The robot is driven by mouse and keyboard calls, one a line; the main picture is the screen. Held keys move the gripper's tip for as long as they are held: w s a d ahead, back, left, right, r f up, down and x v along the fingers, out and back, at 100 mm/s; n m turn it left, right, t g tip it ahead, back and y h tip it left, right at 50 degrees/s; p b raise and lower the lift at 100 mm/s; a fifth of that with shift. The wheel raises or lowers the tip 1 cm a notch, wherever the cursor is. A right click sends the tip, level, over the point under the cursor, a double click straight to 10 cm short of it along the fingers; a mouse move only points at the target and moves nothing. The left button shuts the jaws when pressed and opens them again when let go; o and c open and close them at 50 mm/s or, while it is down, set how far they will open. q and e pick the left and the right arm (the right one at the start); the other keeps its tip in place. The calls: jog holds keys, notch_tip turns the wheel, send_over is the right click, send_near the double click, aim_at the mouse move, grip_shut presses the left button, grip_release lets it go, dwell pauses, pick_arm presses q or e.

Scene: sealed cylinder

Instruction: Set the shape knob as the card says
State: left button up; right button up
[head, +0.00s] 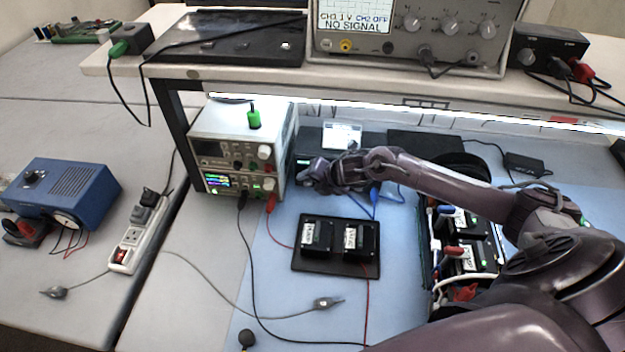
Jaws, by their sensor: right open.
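My right gripper (318,180) is open at the front of a dark box (310,143) on the blue mat, just right of the stacked bench supplies. The gripper and wrist cover most of the box's front, so I cannot make out the shape knob or its setting. I cannot tell whether the fingers touch the box. A small white card (342,135) stands on or behind the box; its text is too small to read. The oscilloscope (408,30) on the shelf reads "CH1 1 V CH2 OFF" and "NO SIGNAL". My left gripper is not in view.
Stacked supplies (236,150) stand left of the gripper, with red and black leads. A black tray (335,262) with two labelled modules lies in front. A crate (432,250) is under my right arm. A blue box (65,192) and power strip (140,235) sit left.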

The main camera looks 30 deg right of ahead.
jog(key=c, duration=0.3)
grip_shut()
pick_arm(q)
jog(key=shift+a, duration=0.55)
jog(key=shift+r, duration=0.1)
pick_arm(e)
jog(key=shift+w+a+r+n+g+h+p, duration=0.2)
jog(key=shift+g+h+p, duration=0.15)
jog(key=shift+g+h, duration=0.2)
jog(key=shift+w+a+r+n+g+h+p, duration=0.1)
jog(key=shift+r+n+g+h+p, duration=0.15)
jog(key=shift+g+h, duration=0.3)
jog(key=shift+w+a+f+n+g+h+p, duration=0.15)
jog(key=shift+n+g+h+p, duration=0.1)
jog(key=shift+g+h+p, duration=0.6)
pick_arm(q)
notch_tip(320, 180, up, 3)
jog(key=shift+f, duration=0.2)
pick_arm(e)
jog(key=shift+g+h, duration=0.25)
jog(key=shift+h, duration=0.2)
jog(key=shift+f, duration=0.1)
